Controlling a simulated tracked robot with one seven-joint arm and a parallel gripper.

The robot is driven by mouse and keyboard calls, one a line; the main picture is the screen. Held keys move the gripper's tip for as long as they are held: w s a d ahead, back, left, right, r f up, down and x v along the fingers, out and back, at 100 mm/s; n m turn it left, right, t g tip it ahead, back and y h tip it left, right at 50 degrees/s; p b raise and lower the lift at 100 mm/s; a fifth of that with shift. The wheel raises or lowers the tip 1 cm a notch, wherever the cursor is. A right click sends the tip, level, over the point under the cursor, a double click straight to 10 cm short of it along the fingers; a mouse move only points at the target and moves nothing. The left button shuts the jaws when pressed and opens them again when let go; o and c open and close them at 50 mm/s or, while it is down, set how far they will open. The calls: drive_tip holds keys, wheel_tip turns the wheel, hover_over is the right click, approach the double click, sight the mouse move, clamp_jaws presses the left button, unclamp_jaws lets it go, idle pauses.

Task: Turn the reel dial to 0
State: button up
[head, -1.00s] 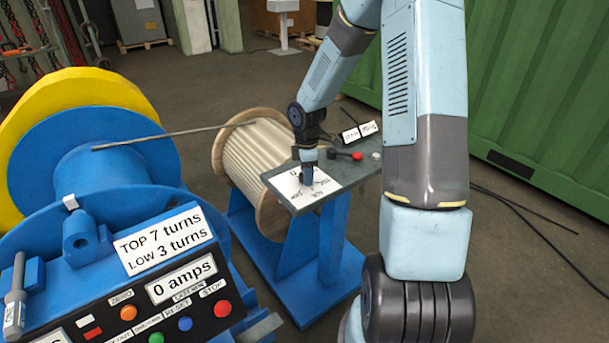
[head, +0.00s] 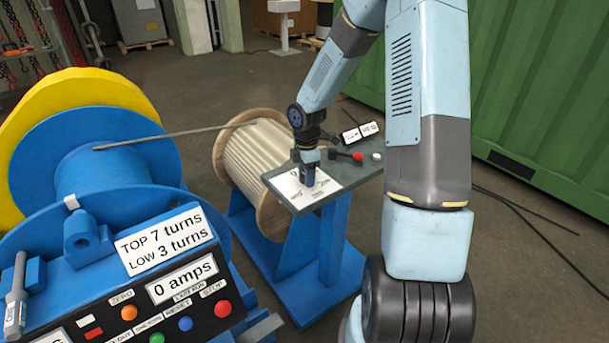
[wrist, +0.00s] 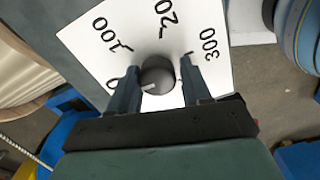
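The reel dial (wrist: 158,76) is a dark round knob with a short white mark on its lower left side in the wrist view. It sits on a white plate (wrist: 215,60) printed with 0, 100, 20- (partly cut off) and 300. The 0 is partly hidden beside the left finger. My gripper (wrist: 159,68) has its two fingers apart, one on each side of the knob. A gap shows at the right finger; I cannot tell whether the left one touches. In the head view my gripper (head: 308,180) is down at the plate and hides the knob.
A blue winch console (head: 120,215) is at the left, a green container (head: 530,100) at the right.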

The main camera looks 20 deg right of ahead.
drive_tip(key=o, duration=0.4)
drive_tip(key=shift+r, duration=0.1)
drive_tip(key=shift+w+r, duration=0.1)
drive_tip(key=shift+r, duration=0.15)
wheel_tip(320, 180, up, 13)
idle(0.3)
drive_tip(key=shift+r, duration=0.1)
